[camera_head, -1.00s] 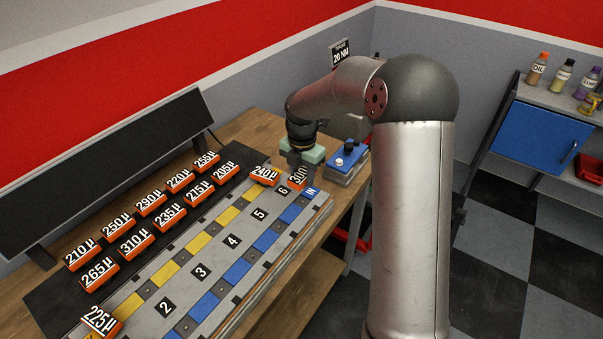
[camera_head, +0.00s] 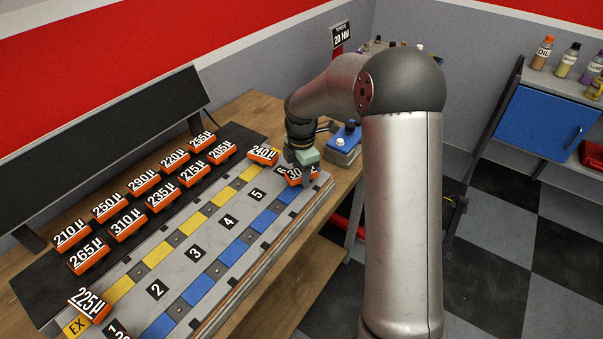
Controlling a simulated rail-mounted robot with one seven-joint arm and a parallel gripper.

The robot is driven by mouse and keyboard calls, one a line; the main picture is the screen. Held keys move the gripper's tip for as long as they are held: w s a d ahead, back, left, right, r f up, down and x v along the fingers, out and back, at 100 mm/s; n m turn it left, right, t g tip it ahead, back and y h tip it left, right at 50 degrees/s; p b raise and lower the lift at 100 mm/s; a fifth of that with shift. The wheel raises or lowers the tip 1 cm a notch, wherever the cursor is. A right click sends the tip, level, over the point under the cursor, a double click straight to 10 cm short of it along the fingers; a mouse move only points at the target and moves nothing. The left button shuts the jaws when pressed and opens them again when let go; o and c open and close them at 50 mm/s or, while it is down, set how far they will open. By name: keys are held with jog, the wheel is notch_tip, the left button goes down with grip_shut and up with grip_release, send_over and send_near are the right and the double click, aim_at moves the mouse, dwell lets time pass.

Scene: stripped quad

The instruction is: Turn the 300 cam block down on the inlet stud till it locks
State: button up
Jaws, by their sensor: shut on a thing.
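The 300 cam block (camera_head: 296,177) is orange with a white-on-black label. It sits at the far right end of the engine plate, beside number 6, over the end of the blue inlet row (camera_head: 262,223). My gripper (camera_head: 304,164) points down and is shut on this block from above. The fingers and arm partly cover the block and the number 6. The stud under it is hidden, so I cannot tell how far down the block sits or whether it is locked.
The 240 block (camera_head: 263,155) stands close by on the yellow row's far end, and the 225 block (camera_head: 89,303) on its near end. Several labelled blocks stand on the black mat (camera_head: 38,289). A blue box with a white knob (camera_head: 340,142) is just behind my gripper.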

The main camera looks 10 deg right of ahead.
jog(key=m, duration=0.4)
jog(key=shift+w+f+b, duration=0.1)
jog(key=shift+b, duration=0.3)
jog(key=m+b, duration=0.1)
jog(key=m, duration=0.4)
jog(key=shift+m, duration=0.3)
jog(key=o, duration=1.1)
jog(key=shift+m, duration=0.4)
notch_tip(320, 180, up, 25)
jog(key=p, duration=0.5)
jog(key=shift+f, duration=0.15)
